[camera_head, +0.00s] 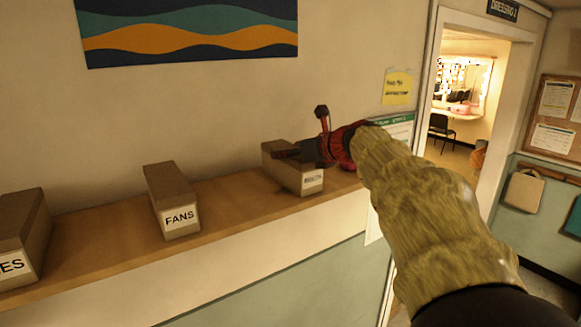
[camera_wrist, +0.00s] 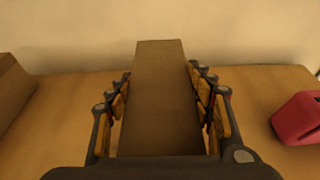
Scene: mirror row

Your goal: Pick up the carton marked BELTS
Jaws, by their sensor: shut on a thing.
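A long brown carton (camera_head: 286,176) sits at the right part of the wooden shelf. Its white end label is partly legible at best and I cannot read it surely in the head view. My gripper (camera_head: 283,154) is over this carton, coming from the right. In the wrist view the carton (camera_wrist: 158,105) lies lengthwise between the two fingers of my gripper (camera_wrist: 161,105), which are shut on its sides. I cannot tell whether the carton is lifted or still touches the shelf.
A carton marked FANS (camera_head: 172,200) stands left on the shelf (camera_head: 108,249). A carton with a label ending in ES (camera_head: 20,240) stands at the far left. A red object (camera_wrist: 298,118) lies right of the held carton. A doorway (camera_head: 462,95) is at right.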

